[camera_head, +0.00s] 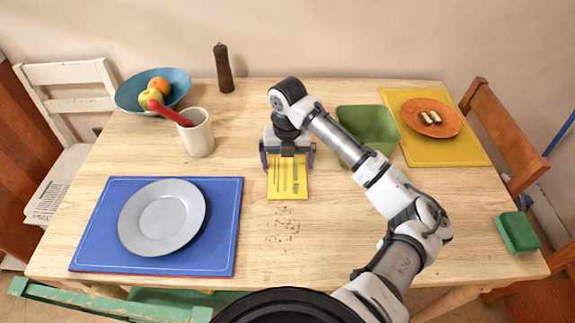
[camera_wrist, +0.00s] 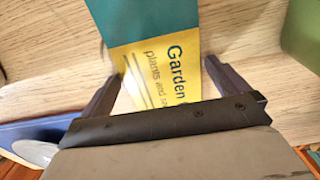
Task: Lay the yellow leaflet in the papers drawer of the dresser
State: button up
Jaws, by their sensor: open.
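The yellow leaflet (camera_head: 287,186) lies flat on the wooden table, near its middle. My gripper (camera_head: 288,160) is over the far end of the leaflet. In the wrist view its two fingers stand apart, one to each side of the leaflet, and my gripper (camera_wrist: 158,75) is open with nothing clamped. I cannot tell how high the fingertips are above the table. No dresser or papers drawer shows in either view.
A green bin (camera_head: 368,128) stands close to the right of my gripper, and a cream cup (camera_head: 197,135) with a red-handled tool stands to the left. A blue mat (camera_head: 222,225) with a grey plate (camera_head: 163,218) lies front left. Crumbs (camera_head: 283,233) lie in front of the leaflet.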

jog(key=c, duration=0.8)
jog(key=shift+o, duration=0.2)
jog(key=shift+r, duration=0.15)
